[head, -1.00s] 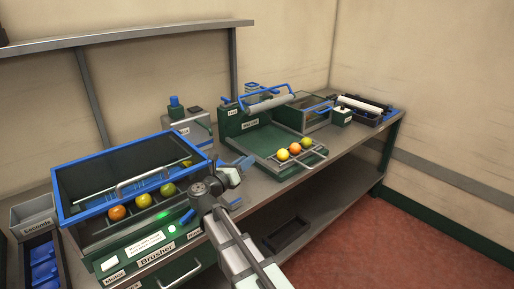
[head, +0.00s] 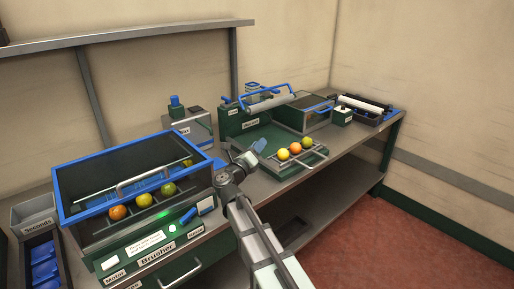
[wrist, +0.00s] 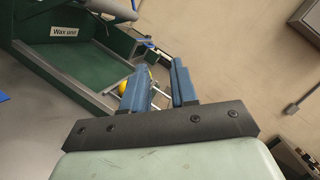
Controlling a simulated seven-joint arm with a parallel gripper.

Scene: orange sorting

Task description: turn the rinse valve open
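The brusher (head: 155,252) stands at the left of the bench, with a blue lever (head: 188,215) at the right of its front panel. A small label sits below the lever; I cannot read it, so I cannot tell for sure that this is the rinse valve. My gripper (head: 254,153) is in the air to the right of the brusher, apart from the lever. In the wrist view my gripper (wrist: 160,84) has two blue fingers with a gap between them and nothing held. The lever is not in the wrist view.
The wax unit (head: 258,142) with its green tray stands beyond my gripper, several fruits on its near rack (head: 298,157). Several fruits lie in the blue-framed brusher bin (head: 65,200). A grey box (head: 192,125) stands behind. The floor to the right is clear.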

